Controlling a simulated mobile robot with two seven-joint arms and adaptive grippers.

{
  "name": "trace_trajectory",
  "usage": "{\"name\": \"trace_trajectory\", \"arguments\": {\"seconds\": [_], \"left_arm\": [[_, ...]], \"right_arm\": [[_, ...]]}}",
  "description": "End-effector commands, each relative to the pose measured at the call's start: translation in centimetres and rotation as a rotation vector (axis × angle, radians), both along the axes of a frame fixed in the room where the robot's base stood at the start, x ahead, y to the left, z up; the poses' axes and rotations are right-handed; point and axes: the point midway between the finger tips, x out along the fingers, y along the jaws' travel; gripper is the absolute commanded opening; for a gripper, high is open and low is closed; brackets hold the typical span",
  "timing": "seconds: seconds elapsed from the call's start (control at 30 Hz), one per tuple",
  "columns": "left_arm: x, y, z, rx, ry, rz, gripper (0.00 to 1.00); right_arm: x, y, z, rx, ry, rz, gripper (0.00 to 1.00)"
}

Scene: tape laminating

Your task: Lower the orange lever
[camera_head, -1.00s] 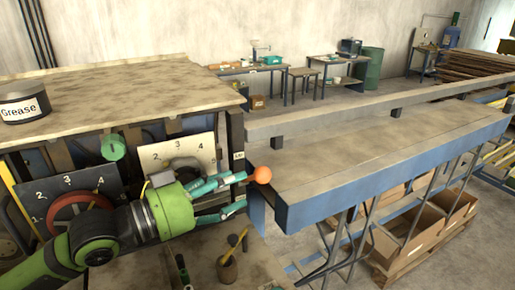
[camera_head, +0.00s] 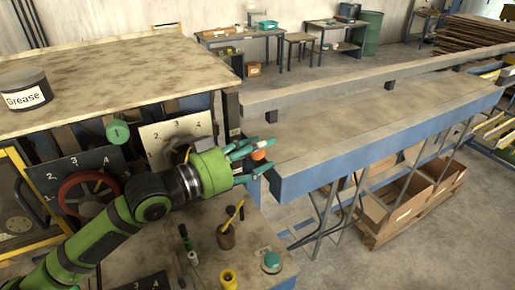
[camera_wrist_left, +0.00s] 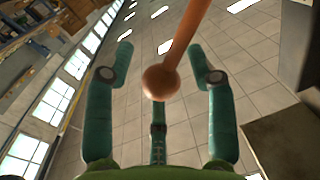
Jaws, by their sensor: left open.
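The orange lever's round knob (camera_head: 258,155) shows in the head view beside the near left end of the long workbench. In the left wrist view the knob (camera_wrist_left: 161,81) sits between my fingers, and its rod (camera_wrist_left: 188,28) runs up to the top edge. My left gripper (camera_head: 268,154) is open, with its teal fingers on either side of the knob. In the wrist view gaps show between the knob and both side fingers. The lever's rod and base are hidden in the head view. My right gripper is not in view.
A machine with numbered dials (camera_head: 177,138) and a red handwheel (camera_head: 90,194) stands left of the lever. A grease tin (camera_head: 25,92) sits on its top. The long blue-edged bench (camera_head: 380,150) lies close on the right. A tool cup (camera_head: 226,236) stands below my gripper.

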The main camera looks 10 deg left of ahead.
Motion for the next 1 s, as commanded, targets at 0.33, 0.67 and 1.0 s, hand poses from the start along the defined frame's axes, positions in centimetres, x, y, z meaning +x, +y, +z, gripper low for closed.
{"name": "trace_trajectory", "arguments": {"seconds": [0.33,0.67,1.0], "left_arm": [[0.0,0.0,0.0,0.001,0.001,0.000,0.00],[-0.5,-0.3,-1.2,0.042,-0.060,-0.001,0.00],[-1.6,-1.0,-4.1,0.177,-0.260,0.000,0.00]], "right_arm": [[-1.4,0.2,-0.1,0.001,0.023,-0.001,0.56],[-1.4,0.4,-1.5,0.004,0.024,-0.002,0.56],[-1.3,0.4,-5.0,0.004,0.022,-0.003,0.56]]}}
